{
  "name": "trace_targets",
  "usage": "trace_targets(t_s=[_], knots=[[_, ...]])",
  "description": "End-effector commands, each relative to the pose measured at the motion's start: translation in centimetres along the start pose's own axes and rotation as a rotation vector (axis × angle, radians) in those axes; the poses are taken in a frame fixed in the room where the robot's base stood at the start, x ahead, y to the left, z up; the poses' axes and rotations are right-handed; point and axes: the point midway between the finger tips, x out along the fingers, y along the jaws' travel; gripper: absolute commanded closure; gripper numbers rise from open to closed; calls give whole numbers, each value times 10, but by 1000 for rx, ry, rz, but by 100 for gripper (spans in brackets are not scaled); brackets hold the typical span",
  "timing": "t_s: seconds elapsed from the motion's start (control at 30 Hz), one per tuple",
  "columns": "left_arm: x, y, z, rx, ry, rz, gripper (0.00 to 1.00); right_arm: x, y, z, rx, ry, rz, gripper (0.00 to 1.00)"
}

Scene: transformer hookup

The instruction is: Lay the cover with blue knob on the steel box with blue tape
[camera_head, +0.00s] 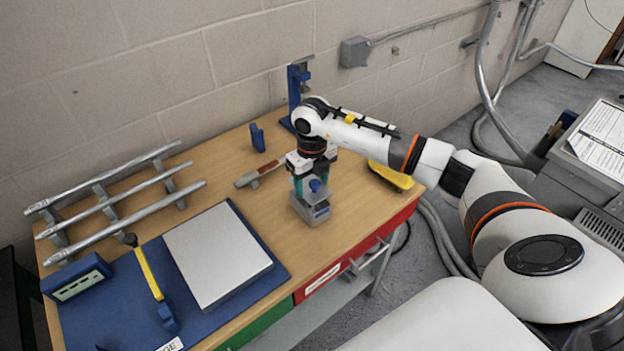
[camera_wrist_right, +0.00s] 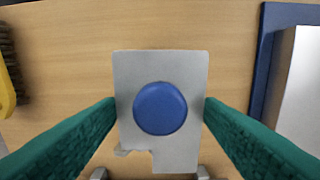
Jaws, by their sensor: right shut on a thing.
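The cover is a grey plate (camera_wrist_right: 133,75) with a round blue knob (camera_wrist_right: 160,108) facing up at its middle. My right gripper (camera_head: 312,186) is shut on it; the green fingers (camera_wrist_right: 161,107) lie at its left and right edges. In the head view the blue knob (camera_head: 315,185) shows between the fingers, directly above the steel box with blue tape (camera_head: 309,212). That box stands on the wooden table near the front edge. I cannot tell whether the cover touches the box's top. In the wrist view the cover hides most or all of the box. My left gripper is not in view.
On the wooden table (camera_head: 225,153), a grey block (camera_head: 217,253) sits on a blue mat (camera_head: 110,310) at left. A metal rod rack (camera_head: 115,200) is behind. A yellow brush (camera_head: 391,175) lies right of the box. A blue stand (camera_head: 296,85) rises at the back.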

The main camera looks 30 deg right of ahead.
Motion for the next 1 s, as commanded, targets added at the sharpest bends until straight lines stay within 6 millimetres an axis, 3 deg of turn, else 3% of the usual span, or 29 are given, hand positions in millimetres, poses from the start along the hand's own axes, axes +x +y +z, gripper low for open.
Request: trace_targets(t_s=[0.53,1.0], knots=[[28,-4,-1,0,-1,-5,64,35,0,0,0,1,0,63],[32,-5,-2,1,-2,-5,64,40,0,0,0,1,0,63]])
